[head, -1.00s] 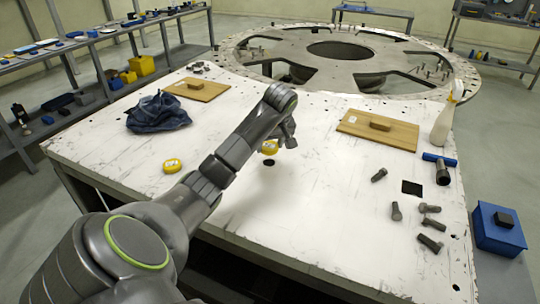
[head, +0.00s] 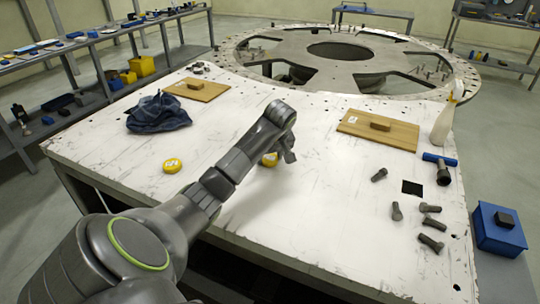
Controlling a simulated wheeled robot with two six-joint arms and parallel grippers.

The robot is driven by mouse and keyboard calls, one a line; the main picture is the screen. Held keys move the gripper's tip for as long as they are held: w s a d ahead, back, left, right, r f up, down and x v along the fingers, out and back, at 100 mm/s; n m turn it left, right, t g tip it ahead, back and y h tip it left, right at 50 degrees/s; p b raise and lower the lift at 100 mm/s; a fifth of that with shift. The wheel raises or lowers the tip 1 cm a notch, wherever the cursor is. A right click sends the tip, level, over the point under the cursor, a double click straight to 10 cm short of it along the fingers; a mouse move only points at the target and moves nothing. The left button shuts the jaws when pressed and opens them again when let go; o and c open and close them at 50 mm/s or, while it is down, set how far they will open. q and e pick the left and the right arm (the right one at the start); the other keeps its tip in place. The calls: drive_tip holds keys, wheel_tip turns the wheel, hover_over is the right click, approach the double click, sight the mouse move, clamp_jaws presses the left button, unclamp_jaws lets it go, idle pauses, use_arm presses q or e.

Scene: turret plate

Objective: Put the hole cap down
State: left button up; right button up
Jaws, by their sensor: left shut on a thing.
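My left gripper (head: 288,157) is low over the white plate (head: 330,210), shut on a yellow hole cap (head: 268,160). The gripper and wrist partly hide this cap. The cap is at the spot of the dark round hole, which is hidden now. I cannot tell whether the cap touches the plate. A second yellow cap (head: 173,165) with a pale mark lies on the plate to the left. My right gripper is not in view.
A dark blue cloth (head: 158,112) and a wooden board (head: 197,89) lie at the left. Another board (head: 378,131), several bolts (head: 432,243), a blue-handled tool (head: 443,171) and a square opening (head: 412,187) are at the right. The plate's front middle is clear.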

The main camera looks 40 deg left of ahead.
sight(272, 162)
use_arm(q)
drive_tip(key=o, duration=1)
drive_tip(key=shift+c, duration=0.2)
drive_tip(key=shift+r, duration=0.1)
drive_tip(key=shift+r+p, duration=0.4)
drive_tip(key=shift+p, duration=0.1)
drive_tip(key=shift+r+p, duration=0.5)
drive_tip(key=b+v, duration=0.2)
drive_tip(key=v, duration=0.1)
drive_tip(key=shift+d+r, duration=0.1)
drive_tip(key=shift+d, duration=0.1)
drive_tip(key=p+v, duration=0.8)
drive_tip(key=p, duration=0.1)
drive_tip(key=shift+s+p, duration=0.15)
drive_tip(key=shift+p, duration=0.2)
